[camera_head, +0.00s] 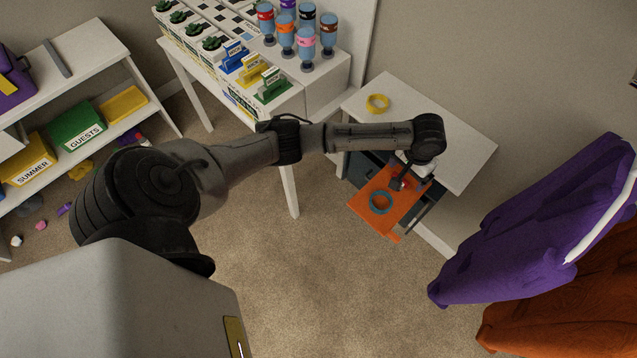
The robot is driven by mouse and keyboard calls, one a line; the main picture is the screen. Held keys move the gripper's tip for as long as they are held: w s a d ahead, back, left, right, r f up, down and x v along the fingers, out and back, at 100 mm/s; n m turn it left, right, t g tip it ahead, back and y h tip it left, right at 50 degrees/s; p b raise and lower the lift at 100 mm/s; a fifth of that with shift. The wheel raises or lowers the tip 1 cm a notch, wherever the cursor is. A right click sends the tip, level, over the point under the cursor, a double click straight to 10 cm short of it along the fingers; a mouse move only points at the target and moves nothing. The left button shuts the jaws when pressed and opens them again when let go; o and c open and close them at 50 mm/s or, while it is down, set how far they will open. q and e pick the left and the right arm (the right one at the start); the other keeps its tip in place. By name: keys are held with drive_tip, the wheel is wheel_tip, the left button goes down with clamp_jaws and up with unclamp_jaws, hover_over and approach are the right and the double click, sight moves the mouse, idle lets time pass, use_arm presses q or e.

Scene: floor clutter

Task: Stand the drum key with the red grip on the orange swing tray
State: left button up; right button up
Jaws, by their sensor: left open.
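The orange swing tray (404,208) juts out at the front of the small white-topped cabinet, right of centre. A teal ring (381,202) lies on it. My left arm reaches in from the left, and its open gripper (398,183) points down over the back part of the tray, close behind the ring. The wrist and gripper cover part of the tray. I cannot clearly make out the drum key with the red grip; anything small between or under the fingers is too dark and small to tell. My right gripper is not in view.
The cabinet's white top (460,150) carries a yellow ring (377,103). Purple cloth (535,235) and orange cloth (570,305) hang at the right. A table with bottles (307,50) stands behind my arm. Shelves with bins (75,125) stand left. The middle carpet is clear.

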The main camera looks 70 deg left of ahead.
use_arm(q)
drive_tip(key=s+d+f+m, duration=0.1)
drive_tip(key=s+d, duration=0.1)
drive_tip(key=s+d+f, duration=0.2)
drive_tip(key=s+d+f+m, duration=0.1)
drive_tip(key=s+d+f, duration=0.1)
drive_tip(key=d, duration=0.1)
drive_tip(key=shift+s+f+m+h, duration=0.15)
drive_tip(key=shift+s+m+h, duration=0.15)
drive_tip(key=shift+s+h, duration=0.1)
drive_tip(key=s+d+f+m+t, duration=0.1)
drive_tip(key=s+d+f+m, duration=0.1)
drive_tip(key=s+d, duration=0.45)
drive_tip(key=s+a+r+t, duration=0.1)
drive_tip(key=s+a, duration=0.1)
drive_tip(key=s, duration=0.7)
drive_tip(key=s+a+r+m+t, duration=0.1)
drive_tip(key=s+r, duration=0.1)
drive_tip(key=s, duration=0.7)
drive_tip(key=shift+a+r+y, duration=0.2)
drive_tip(key=shift+a+y, duration=0.1)
drive_tip(key=shift+a, duration=0.05)
drive_tip(key=shift+d, duration=0.1)
